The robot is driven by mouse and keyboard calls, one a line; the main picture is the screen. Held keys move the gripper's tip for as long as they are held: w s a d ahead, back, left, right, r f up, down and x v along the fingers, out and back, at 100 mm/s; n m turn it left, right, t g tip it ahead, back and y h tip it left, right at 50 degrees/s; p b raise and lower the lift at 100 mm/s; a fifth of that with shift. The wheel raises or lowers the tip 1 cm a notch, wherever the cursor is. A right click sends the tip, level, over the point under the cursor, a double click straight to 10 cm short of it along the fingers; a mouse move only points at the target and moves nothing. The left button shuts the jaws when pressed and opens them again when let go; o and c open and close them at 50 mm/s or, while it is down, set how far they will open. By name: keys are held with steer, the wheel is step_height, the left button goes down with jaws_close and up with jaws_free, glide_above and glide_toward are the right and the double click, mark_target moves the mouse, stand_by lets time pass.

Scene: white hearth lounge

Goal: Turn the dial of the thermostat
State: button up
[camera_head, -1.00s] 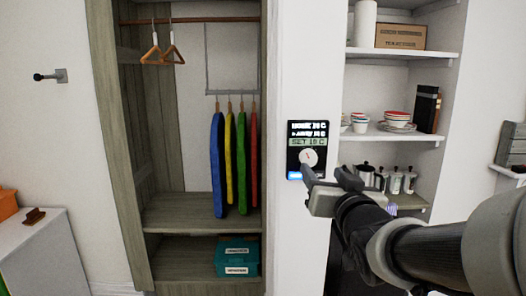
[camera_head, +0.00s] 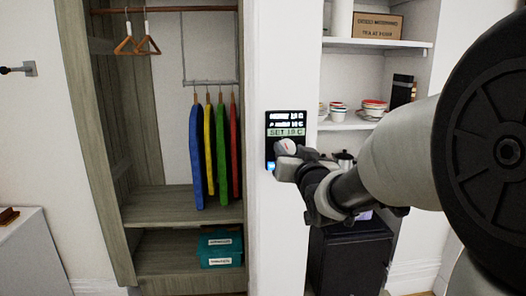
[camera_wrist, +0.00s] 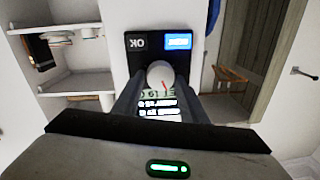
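The thermostat (camera_head: 271,133) is a black panel on the white wall post between the wardrobe and the shelves. Its green display line reads SET with a small number that I cannot read surely. The round white dial (camera_wrist: 160,75) has a red pointer mark. My gripper (camera_head: 287,150) is at the dial in the head view and partly hides it. In the wrist view, its two dark fingers (camera_wrist: 160,80) lie on either side of the dial and appear to press its sides. OK and blue buttons show upside down beyond the dial.
The open wardrobe (camera_head: 128,200) with hangers and coloured garments stands to the left. Shelves (camera_head: 375,43) with bowls and a box are to the right. A black cabinet (camera_head: 345,262) stands below them. My arm covers much of the right side.

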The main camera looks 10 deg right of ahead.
steer(key=c, duration=0.6)
steer(key=shift+f+b, duration=0.1)
steer(key=shift+b, duration=0.2)
steer(key=n+b, duration=0.3)
steer(key=b, duration=0.1)
steer(key=shift+a+f+b, duration=0.1)
steer(key=shift+f+b, duration=0.1)
steer(key=shift+b, duration=0.2)
steer(key=n+b, duration=1)
steer(key=b, duration=0.1)
steer(key=shift+a+r+g+h, duration=0.2)
steer(key=shift+g+h, duration=0.1)
steer(key=shift+n+b, duration=0.35)
steer(key=shift+n, duration=0.05)
